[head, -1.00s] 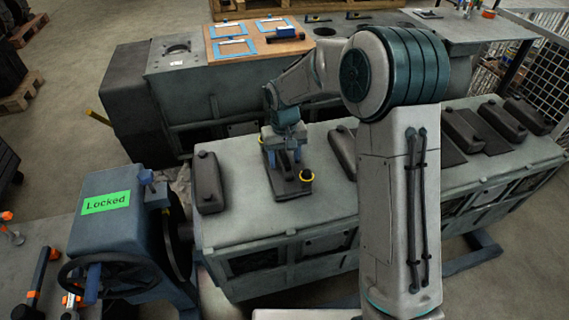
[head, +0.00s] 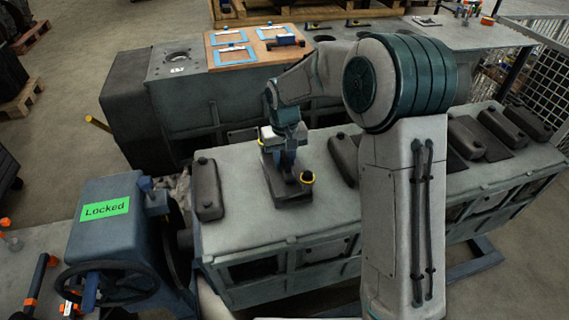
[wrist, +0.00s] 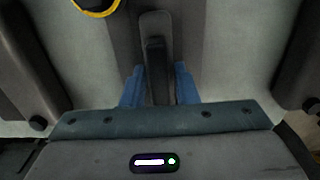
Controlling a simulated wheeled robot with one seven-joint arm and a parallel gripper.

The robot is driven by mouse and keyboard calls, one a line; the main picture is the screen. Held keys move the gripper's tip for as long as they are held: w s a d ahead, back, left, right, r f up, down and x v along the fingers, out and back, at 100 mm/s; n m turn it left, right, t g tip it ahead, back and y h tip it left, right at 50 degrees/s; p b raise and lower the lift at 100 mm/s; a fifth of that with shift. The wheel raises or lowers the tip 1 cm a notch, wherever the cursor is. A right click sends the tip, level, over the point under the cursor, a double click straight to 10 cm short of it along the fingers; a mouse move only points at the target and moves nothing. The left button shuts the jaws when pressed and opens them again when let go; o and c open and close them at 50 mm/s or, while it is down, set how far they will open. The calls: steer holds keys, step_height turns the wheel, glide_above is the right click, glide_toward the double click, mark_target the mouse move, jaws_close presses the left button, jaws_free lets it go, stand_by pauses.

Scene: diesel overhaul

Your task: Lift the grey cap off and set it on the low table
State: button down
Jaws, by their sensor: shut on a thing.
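The grey cap (head: 288,190) is a dark grey, long piece on top of the near engine block (head: 245,225), partly hidden by my gripper. In the head view, my gripper (head: 284,168) points down at it, with a yellow ring on either side. In the wrist view, the blue fingers of my gripper (wrist: 158,88) stand on both sides of the cap's narrow dark grip (wrist: 156,65) and are shut on it. I cannot tell whether the cap is clear of the block. I cannot tell which surface is the low table.
Several other dark covers, such as one at the left (head: 207,190), sit along the block. A blue machine with a green "Locked" sign (head: 105,207) and handwheel stands at left. Behind is another block with a wooden board (head: 262,50). A grey surface with orange-marked tools (head: 38,282) is at lower left.

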step_height(320, 180, up, 2)
steer(key=shift+a+r, duration=0.1)
steer(key=shift+r, duration=0.15)
steer(key=s+a+r, duration=0.2)
steer(key=s+r, duration=0.6)
steer(key=s, duration=0.3)
steer(key=shift+s+a+r+b, duration=0.15)
steer(key=shift+a+r+b, duration=0.15)
steer(key=shift+r+b, duration=0.1)
step_height(320, 180, up, 3)
steer(key=shift+f+p, duration=0.1)
steer(key=shift+p, duration=1.15)
steer(key=shift+s, duration=0.1)
